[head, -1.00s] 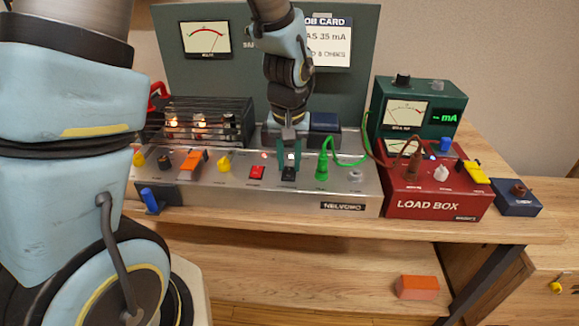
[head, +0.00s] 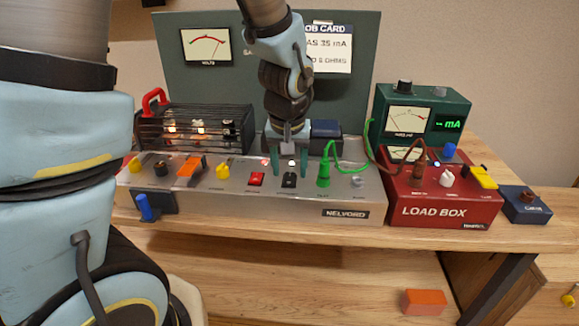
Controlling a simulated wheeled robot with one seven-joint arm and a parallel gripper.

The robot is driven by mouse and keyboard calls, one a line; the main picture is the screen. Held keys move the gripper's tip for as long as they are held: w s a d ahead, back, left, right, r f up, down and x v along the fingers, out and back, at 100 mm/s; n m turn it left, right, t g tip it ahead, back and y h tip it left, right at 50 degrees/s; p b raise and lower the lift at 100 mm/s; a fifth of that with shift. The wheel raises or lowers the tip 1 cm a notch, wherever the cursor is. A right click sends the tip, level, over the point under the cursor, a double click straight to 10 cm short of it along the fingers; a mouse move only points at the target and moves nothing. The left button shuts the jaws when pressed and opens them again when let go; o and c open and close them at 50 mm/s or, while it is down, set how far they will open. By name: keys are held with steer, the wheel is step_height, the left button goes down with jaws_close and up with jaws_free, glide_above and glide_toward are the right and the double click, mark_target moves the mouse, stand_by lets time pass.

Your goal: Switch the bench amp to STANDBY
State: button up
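The bench amp (head: 235,200) is a long silver chassis marked NELVORD, with glowing tubes in a black cage at its back left. My gripper (head: 290,163) hangs over the amp from behind. Its teal fingers are apart, one on each side of the toggle tip, with nothing held between them.
A green jack plug (head: 323,175) with a cable stands just right of the toggle. An orange switch lever (head: 190,165) and a yellow knob (head: 222,171) lie left. The red load box (head: 440,205) and a green meter (head: 440,110) stand right. The wooden bench front (head: 300,238) is clear.

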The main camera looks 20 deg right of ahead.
mark_target(288, 187)
steer(key=v, duration=1)
steer(key=shift+r, duration=0.45)
steer(key=w+a+f+n+p, duration=0.1)
steer(key=a+n+p, duration=0.1)
steer(key=a, duration=1)
steer(key=w+a+f+n+g+y+p, duration=0.1)
steer(key=a+f+p, duration=0.1)
steer(key=a, duration=1)
steer(key=shift+w+a+f+n+p, duration=0.2)
steer(key=shift+w+a+n+p, duration=0.15)
steer(key=shift+n+p, duration=0.1)
